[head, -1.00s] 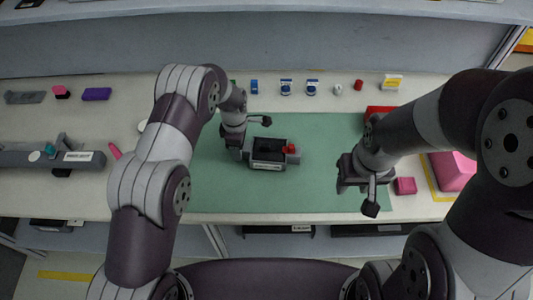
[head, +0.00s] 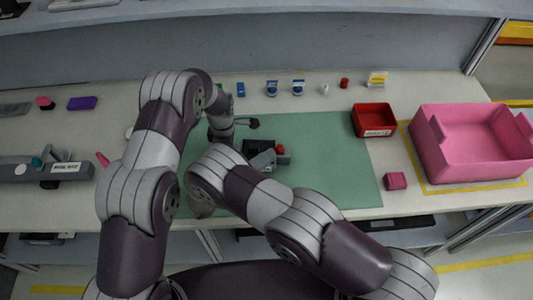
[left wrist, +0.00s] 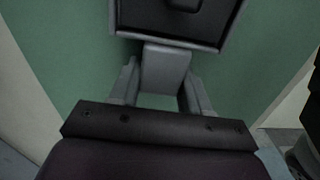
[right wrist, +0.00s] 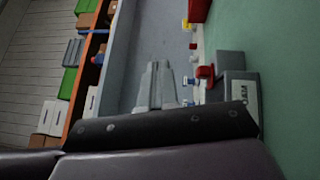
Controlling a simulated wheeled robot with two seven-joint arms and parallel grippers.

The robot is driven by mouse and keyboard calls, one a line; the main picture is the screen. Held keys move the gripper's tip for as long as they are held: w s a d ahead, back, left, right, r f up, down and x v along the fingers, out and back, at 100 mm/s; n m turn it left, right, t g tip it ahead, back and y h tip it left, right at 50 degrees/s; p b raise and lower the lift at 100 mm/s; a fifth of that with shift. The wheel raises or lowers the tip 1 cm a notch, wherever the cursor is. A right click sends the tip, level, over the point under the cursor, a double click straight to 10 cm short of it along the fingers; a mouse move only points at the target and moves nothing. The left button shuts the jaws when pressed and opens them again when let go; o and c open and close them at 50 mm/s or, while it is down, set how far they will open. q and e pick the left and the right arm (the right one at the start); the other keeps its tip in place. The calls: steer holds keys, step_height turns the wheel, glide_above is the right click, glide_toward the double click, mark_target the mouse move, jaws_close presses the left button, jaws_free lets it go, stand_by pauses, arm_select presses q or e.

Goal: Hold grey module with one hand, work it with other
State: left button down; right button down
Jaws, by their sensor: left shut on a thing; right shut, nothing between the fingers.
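The grey module (head: 256,146), a box with a dark hollow, stands over the green mat (head: 330,150), with a red knob (head: 281,149) at its right. My left gripper (left wrist: 160,95) is shut on a grey block at the module's near edge in the left wrist view, where the module's rim (left wrist: 170,41) fills the top. My right gripper (head: 265,160) is shut and empty, close in front of the module; my right arm hides part of both. In the right wrist view, its closed fingers (right wrist: 155,85) are left of the red knob (right wrist: 205,72) and module (right wrist: 240,92); contact is unclear.
A red bin (head: 373,120) and a large pink bin (head: 470,145) stand at the right, with a pink block (head: 396,181) nearby. Small items line the back edge. A grey unit (head: 40,169) lies at the left. The mat's right side is clear.

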steer(key=m+y, duration=0.1)
steer(key=y, duration=0.1)
glide_toward(278, 149)
steer(key=a, duration=0.1)
steer(key=s+a, duration=0.2)
steer(key=shift+a+f+t, duration=0.15)
steer(key=shift+f+t, duration=0.2)
steer(key=shift+t, duration=0.05)
steer(key=x, duration=1)
